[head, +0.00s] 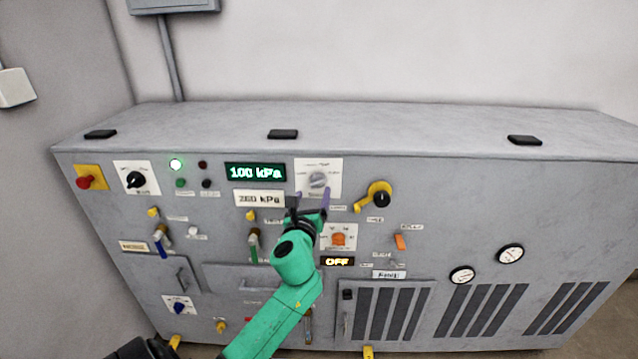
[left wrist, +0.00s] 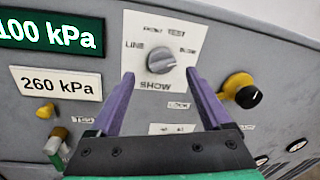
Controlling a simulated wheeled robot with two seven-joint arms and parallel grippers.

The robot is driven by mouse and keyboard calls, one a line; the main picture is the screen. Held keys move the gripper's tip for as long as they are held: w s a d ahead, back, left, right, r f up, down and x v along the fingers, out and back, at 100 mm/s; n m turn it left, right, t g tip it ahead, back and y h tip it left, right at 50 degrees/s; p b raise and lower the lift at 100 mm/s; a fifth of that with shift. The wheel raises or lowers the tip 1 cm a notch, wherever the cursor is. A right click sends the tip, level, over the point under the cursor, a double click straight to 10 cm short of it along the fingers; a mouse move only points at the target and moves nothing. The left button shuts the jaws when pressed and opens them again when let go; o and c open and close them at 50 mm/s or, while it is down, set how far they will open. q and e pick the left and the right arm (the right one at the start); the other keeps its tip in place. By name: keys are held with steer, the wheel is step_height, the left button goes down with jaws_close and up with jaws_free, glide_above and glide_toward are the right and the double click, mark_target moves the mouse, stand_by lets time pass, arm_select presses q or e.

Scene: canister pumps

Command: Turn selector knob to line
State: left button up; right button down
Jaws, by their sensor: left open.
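The selector knob (head: 318,179) is a round grey knob on a white plate in the upper middle of the cabinet front. In the left wrist view the knob (left wrist: 162,61) sits among printed labels, with LINE (left wrist: 134,50) on its left, TEST above and another label on its right. A pale mark shows on the knob towards the right, but its exact pointing is hard to tell. My left gripper (head: 311,198) is open, its purple fingers just below the knob in the head view. In the left wrist view its fingertips (left wrist: 159,76) stand either side of the knob's lower part; contact is not visible.
A green 100 kPa display (head: 255,172) and a 260 kPa plate (head: 259,198) lie left of the knob. A black knob on a yellow base (head: 378,197) is to the right. An orange knob (head: 338,239) and an OFF display (head: 337,261) lie below.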

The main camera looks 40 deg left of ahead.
mark_target(317, 185)
arm_select(q)
steer(key=x, duration=0.4)
steer(key=shift+w+r, duration=0.1)
steer(key=shift+w, duration=0.25)
steer(key=shift+w+a, duration=0.2)
steer(key=shift+a, duration=0.1)
steer(key=shift+d, duration=0.2)
steer(key=c, duration=1.3)
arm_select(e)
steer(key=shift+s+d+r, duration=0.15)
steer(key=shift+d, duration=0.55)
